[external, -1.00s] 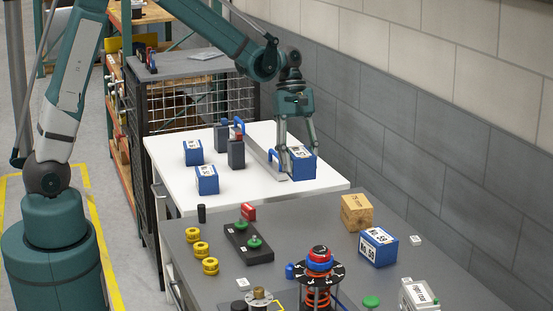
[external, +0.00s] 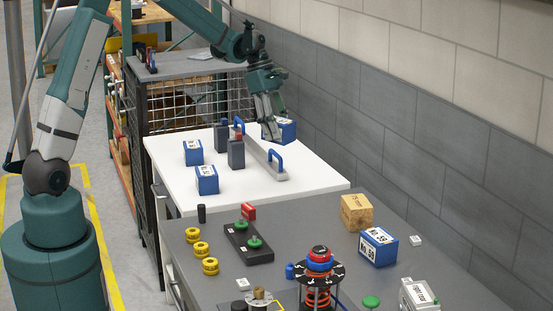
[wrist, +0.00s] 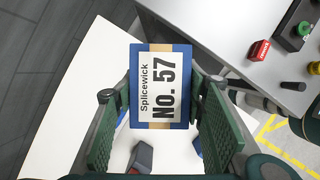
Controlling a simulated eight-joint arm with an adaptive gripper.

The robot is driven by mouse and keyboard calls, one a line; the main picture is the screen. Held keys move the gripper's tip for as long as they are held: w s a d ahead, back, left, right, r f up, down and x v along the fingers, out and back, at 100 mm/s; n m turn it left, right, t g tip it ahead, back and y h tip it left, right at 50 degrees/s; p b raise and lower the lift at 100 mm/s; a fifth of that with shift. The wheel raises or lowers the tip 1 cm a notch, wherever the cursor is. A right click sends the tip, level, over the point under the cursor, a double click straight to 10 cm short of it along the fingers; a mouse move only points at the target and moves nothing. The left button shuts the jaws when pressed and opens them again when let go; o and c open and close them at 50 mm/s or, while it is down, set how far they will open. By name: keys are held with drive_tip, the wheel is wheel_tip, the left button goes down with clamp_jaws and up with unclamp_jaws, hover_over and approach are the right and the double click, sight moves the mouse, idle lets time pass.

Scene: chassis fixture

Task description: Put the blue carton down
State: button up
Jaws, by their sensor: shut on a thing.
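My gripper (external: 268,122) is shut on a blue carton (external: 285,131) at the far right corner of the white table (external: 300,190). In the wrist view the carton (wrist: 163,88) sits between my two fingers, its white label reading "Splicewick No. 57" towards the camera. The fingers hide part of its sides. In the external view it looks raised over the table's far edge, but the gap beneath it cannot be told. Two other blue cartons stand on the table's left side, one farther back (external: 193,153) and one nearer (external: 207,180).
The brick wall (external: 330,130) runs close along the right. The table's front right is clear.

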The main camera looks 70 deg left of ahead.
drive_tip(key=s+a+n+t+y, duration=0.1)
drive_tip(key=s+a+n, duration=0.4)
drive_tip(key=a, duration=1.1)
drive_tip(key=s+a+n+y, duration=0.1)
drive_tip(key=s+a+n, duration=0.4)
drive_tip(key=a, duration=1.2)
drive_tip(key=s+a+n+t+y, duration=0.15)
drive_tip(key=s+a, duration=0.65)
drive_tip(key=a, duration=0.8)
wheel_tip(320, 180, down, 7)
drive_tip(key=shift+w+r, duration=0.15)
drive_tip(key=shift+w, duration=0.15)
drive_tip(key=shift+f, duration=3.15)
drive_tip(key=shift+f, duration=1.85)
